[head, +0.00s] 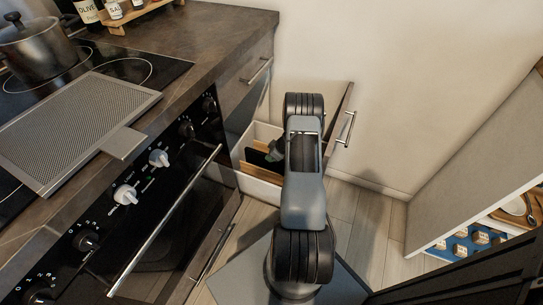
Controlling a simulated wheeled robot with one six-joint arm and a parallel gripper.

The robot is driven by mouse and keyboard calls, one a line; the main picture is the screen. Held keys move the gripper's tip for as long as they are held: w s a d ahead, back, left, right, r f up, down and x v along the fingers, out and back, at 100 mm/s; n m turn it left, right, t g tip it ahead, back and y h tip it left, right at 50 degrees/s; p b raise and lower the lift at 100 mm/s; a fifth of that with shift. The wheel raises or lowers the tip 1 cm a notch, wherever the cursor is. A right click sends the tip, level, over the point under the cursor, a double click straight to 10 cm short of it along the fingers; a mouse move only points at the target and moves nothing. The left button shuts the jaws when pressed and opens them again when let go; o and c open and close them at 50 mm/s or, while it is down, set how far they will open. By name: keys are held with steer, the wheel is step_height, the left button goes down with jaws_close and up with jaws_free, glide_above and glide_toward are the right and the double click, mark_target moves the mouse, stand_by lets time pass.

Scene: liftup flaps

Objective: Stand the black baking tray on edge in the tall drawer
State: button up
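The tall drawer (262,190) is pulled out beside the oven, with its wooden front (343,118) and metal handle to the right. Inside its white walls a black flat piece (258,159), which looks like the baking tray, stands between wooden boards. Only part of it shows. My gripper (276,151) is at the drawer, at the right end of the black piece, mostly hidden by my arm. Its fingers are not clear, so I cannot tell if it grips the tray or whether the tray touches the drawer floor.
Wooden boards (262,171) stand in the drawer near the black piece. The oven (150,205) with its long handle is at the left, below a hob with a pot (38,48) and mesh screen (78,117). Bare floor (365,215) lies right of my arm; a blue compartment (470,243) is at far right.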

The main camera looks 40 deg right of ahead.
steer(key=shift+o, duration=1.2)
steer(key=p+v, duration=0.5)
steer(key=v, duration=0.9)
steer(key=shift+p, duration=0.3)
steer(key=shift+f, duration=0.1)
